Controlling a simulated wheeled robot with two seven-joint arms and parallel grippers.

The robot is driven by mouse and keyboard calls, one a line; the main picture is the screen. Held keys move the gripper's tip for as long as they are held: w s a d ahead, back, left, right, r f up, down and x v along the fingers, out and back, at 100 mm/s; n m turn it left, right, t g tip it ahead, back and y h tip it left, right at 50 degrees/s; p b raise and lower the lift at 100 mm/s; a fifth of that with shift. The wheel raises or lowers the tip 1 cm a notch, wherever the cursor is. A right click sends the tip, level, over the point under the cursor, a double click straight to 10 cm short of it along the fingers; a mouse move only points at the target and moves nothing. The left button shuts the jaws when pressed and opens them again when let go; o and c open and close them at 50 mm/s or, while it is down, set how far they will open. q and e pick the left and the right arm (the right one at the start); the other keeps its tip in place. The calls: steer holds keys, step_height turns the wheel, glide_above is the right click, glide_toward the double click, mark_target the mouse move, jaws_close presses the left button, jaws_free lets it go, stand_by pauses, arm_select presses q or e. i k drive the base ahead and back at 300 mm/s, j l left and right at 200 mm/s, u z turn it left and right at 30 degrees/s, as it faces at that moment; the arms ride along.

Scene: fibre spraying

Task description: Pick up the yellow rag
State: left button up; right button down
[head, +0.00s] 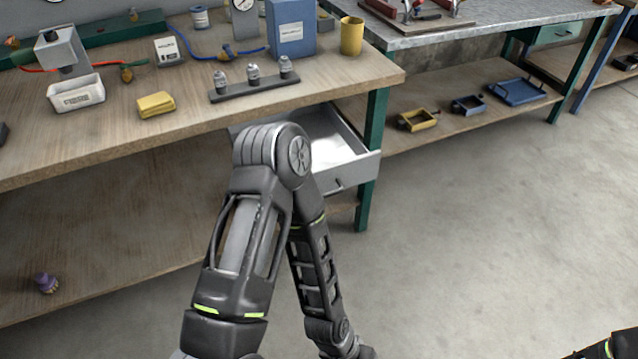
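The yellow rag (156,104) lies folded on the wooden workbench top (190,140), near its front edge. It sits between a white bin (76,93) and a dark strip holding several small metal fittings (254,89). Nothing touches the rag. My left arm rises from the bottom of the picture, bends in front of the bench to the right of the rag, and its forearm hangs down to the lower edge. Its gripper is not in view. Only a small part of my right arm shows at the bottom right corner, without its gripper.
An open grey drawer (325,152) juts out under the bench, behind my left arm. A blue box (291,27) and a yellow cup (352,36) stand farther back. A purple-topped object (46,283) lies on the lower shelf. The floor at right is clear.

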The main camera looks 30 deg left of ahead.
mark_target(161, 102)
steer(key=u, duration=2)
steer(key=j+z, duration=0.15)
steer(key=z, duration=0.35)
steer(key=j+z, duration=0.25)
steer(key=z, duration=0.25)
steer(key=j+z, duration=0.2)
steer(key=z, duration=0.3)
steer(key=j+z, duration=0.2)
steer(key=z, duration=0.25)
steer(key=k+j+z, duration=0.15)
steer(key=j, duration=0.3)
steer(key=k+j+z, duration=0.2)
steer(key=j, duration=0.25)
steer(key=k+j+z, duration=0.15)
steer(key=k+j, duration=0.15)
steer(key=k+j+z, duration=0.15)
steer(key=k+j, duration=0.15)
steer(key=j, duration=0.15)
steer(key=k+j, duration=0.15)
steer(key=j, duration=0.2)
steer(key=i, duration=0.05)
